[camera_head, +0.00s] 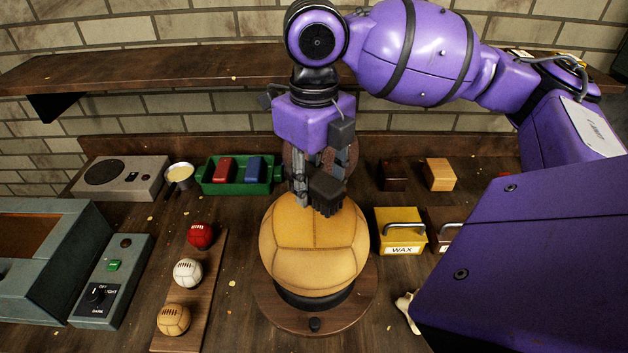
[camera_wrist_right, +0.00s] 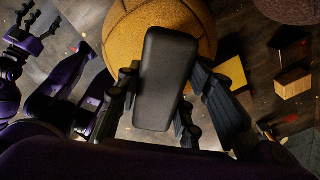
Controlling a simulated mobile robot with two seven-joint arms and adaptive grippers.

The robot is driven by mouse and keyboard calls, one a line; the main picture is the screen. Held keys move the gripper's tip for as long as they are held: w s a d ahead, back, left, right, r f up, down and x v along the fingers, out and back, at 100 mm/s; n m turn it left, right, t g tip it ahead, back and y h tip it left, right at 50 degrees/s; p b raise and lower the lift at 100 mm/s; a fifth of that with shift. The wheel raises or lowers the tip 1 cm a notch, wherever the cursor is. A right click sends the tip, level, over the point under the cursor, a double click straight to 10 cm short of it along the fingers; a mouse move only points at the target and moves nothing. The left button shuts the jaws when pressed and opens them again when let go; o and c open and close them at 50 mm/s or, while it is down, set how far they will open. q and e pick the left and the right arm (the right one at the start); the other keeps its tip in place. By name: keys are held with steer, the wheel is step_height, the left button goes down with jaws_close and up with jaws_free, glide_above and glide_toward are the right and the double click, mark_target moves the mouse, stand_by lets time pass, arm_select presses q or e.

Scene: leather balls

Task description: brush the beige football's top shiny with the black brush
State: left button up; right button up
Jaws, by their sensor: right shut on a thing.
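The beige football (camera_head: 312,250) rests on a dark ring on a round wooden stand (camera_head: 345,318) in the middle of the bench. My right gripper (camera_head: 318,178) points down over the ball's top and is shut on the black brush (camera_head: 327,192). The brush's bristles face down at the ball's upper surface; I cannot tell if they touch. In the wrist view the black brush (camera_wrist_right: 165,80) sits between the fingers, with the football (camera_wrist_right: 130,35) behind it. My left gripper (camera_wrist_right: 38,22) shows small at that view's left edge, its fingers apart and empty.
A brown ball (camera_head: 345,158) is partly hidden behind my gripper. A green tray (camera_head: 268,182) with red and blue blocks and a small pot (camera_head: 180,177) stand back left. A yellow WAX box (camera_head: 400,232) stands right. A rack of small balls (camera_head: 205,290) lies left. A shelf (camera_head: 150,68) runs above.

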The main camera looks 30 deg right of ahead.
steer(key=shift+f, duration=0.5)
stand_by(0.6)
